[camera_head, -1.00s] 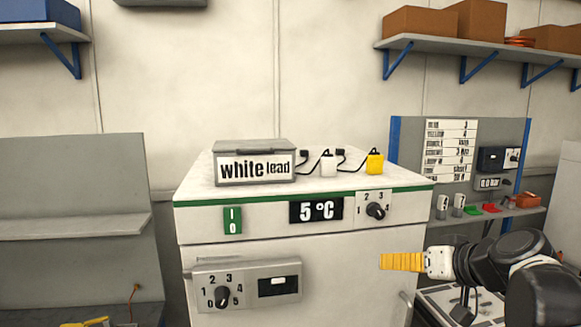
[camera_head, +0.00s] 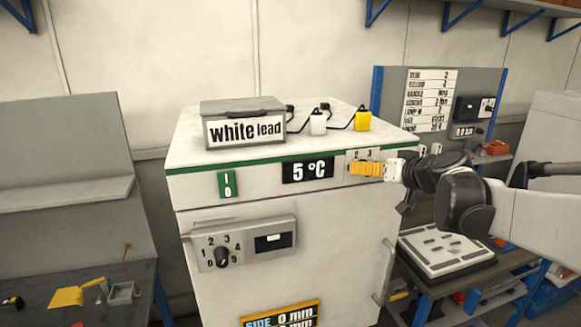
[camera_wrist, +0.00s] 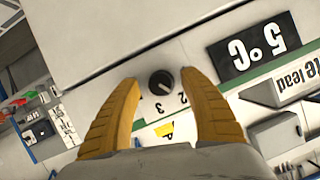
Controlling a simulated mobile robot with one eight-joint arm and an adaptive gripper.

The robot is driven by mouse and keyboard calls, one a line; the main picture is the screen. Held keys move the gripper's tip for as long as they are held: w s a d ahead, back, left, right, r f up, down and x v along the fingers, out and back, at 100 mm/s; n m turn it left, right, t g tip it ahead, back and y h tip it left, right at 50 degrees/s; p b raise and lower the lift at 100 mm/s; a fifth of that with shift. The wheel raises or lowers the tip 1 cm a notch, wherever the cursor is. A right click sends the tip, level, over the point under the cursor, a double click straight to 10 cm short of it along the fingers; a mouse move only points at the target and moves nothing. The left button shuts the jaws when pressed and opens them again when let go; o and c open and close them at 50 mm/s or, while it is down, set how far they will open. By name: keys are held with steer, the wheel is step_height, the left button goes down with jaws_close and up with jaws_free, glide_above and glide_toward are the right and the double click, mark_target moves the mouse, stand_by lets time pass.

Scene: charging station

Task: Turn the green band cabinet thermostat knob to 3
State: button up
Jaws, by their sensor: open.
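The white cabinet (camera_head: 300,185) has a green band (camera_head: 290,157) along its top edge. Its thermostat dial plate (camera_head: 352,155) is at the right of the band's front, and my yellow gripper (camera_head: 355,168) covers the knob in the head view. In the wrist view the black round knob (camera_wrist: 161,83) sits between the spread fingertips of my gripper (camera_wrist: 159,78), with a visible gap to each finger. The numbers 2 and 3 show beside it. I cannot tell surely where its pointer stands. The display (camera_head: 307,171) reads 5 °C.
A second dial knob (camera_head: 222,257) with numbers 0 to 5 is on a lower panel. A green switch (camera_head: 224,184) is at the band's left. A white lead box (camera_head: 243,124) and white and yellow plugs (camera_head: 362,118) stand on top. A bench (camera_head: 445,250) is at right.

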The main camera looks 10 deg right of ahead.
steer(key=shift+w+a+f, duration=0.1)
steer(key=shift+w, duration=0.15)
steer(key=shift+s, duration=0.1)
jaws_close()
steer(key=m+y+b, duration=0.2)
steer(key=m, duration=0.2)
steer(key=shift+f+t+y, duration=0.1)
steer(key=shift+t+y, duration=0.2)
steer(key=shift+y, duration=0.1)
steer(key=m+t+y+b, duration=0.1)
steer(key=m+y+b, duration=0.1)
steer(key=m, duration=0.2)
steer(key=shift+m+b, duration=0.3)
steer(key=shift+b, duration=0.1)
stand_by(0.4)
